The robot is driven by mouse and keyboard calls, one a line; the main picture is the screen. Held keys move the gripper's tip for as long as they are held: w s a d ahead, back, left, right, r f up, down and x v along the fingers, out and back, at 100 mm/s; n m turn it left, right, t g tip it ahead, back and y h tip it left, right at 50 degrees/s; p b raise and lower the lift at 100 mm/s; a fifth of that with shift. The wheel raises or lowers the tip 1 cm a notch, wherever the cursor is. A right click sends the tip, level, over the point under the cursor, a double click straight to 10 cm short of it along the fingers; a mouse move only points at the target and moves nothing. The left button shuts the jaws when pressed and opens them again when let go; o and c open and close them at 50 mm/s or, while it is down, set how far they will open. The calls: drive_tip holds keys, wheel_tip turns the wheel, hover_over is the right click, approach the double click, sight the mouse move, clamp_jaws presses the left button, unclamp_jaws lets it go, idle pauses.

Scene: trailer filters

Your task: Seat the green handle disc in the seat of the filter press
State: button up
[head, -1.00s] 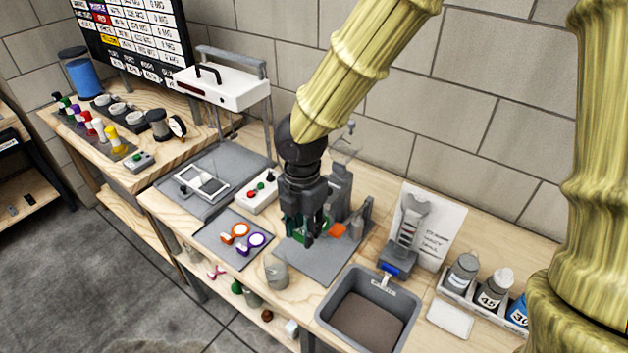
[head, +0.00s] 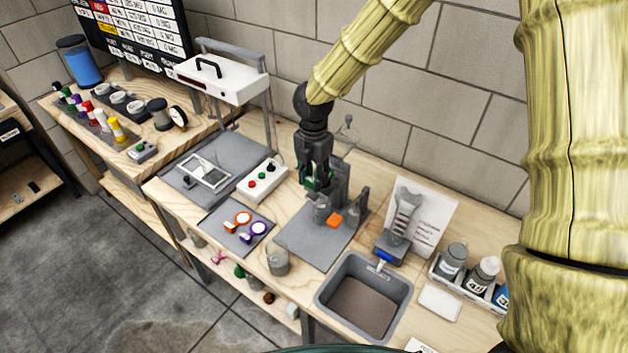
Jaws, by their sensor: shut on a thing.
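My gripper (head: 315,190) points down over the filter press at the middle of the bench. It is shut on the green handle disc (head: 310,182), which shows only as a small green patch between the dark fingers. The filter press stands on a grey base plate (head: 305,244), with grey upright parts (head: 359,206) and a short grey cylinder (head: 322,212) just below the fingers. An orange piece (head: 335,219) is beside that cylinder. The gripper hides part of the press, and I cannot tell whether the disc touches it.
An orange-handled disc (head: 240,218) and a purple-handled disc (head: 256,229) lie on a grey mat left of the press. A grey pot (head: 277,260) stands in front. A grey bin (head: 323,298), a clamp-like stand (head: 400,225) and bottles (head: 453,257) are to the right.

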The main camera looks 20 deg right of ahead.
drive_tip(key=shift+w+d, duration=0.1)
drive_tip(key=shift+w, duration=0.1)
drive_tip(key=shift+f+p, duration=0.95)
drive_tip(key=shift+f, duration=0.8)
drive_tip(key=shift+f, duration=0.15)
drive_tip(key=o, duration=0.8)
wheel_tip(320, 180, up, 12)
drive_tip(key=b, duration=0.3)
drive_tip(key=shift+s, duration=0.1)
